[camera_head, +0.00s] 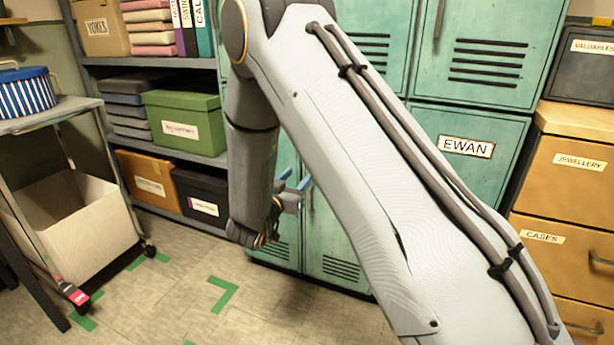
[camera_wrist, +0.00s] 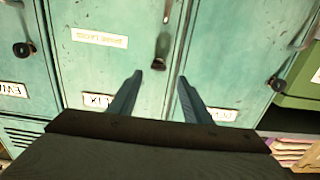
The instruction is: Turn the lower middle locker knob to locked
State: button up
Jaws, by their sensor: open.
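The teal lower middle locker door (camera_head: 335,240) is partly behind my arm in the head view. In the wrist view, where labels appear upside down, a dark locker knob (camera_wrist: 161,48) stands on the middle door, ahead of my fingertips and roughly centred between them. It lies nearly upright in the picture, its lower end close to the fingertips. My gripper (camera_wrist: 158,80) is open and empty, its two fingers apart and pointing at the door. In the head view my gripper (camera_head: 292,187) is near the lower lockers, and the knob is hidden. I cannot read a locked mark.
Similar dark knobs show on the left door (camera_wrist: 22,48) and right door (camera_wrist: 276,82) in the wrist view. A locker labelled EWAN (camera_head: 466,147) and orange drawers (camera_head: 562,210) stand right. A shelf with a green box (camera_head: 183,122) and a cart (camera_head: 75,103) stand left.

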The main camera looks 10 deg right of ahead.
jog(key=b+x, duration=0.1)
jog(key=x, duration=0.6)
jog(key=shift+w+d, duration=0.25)
jog(key=shift+d, duration=0.05)
jog(key=c, duration=1.1)
jog(key=shift+m, duration=0.4)
jog(key=m, duration=1.6)
jog(key=shift+m+p, duration=0.3)
jog(key=shift+m, duration=0.4)
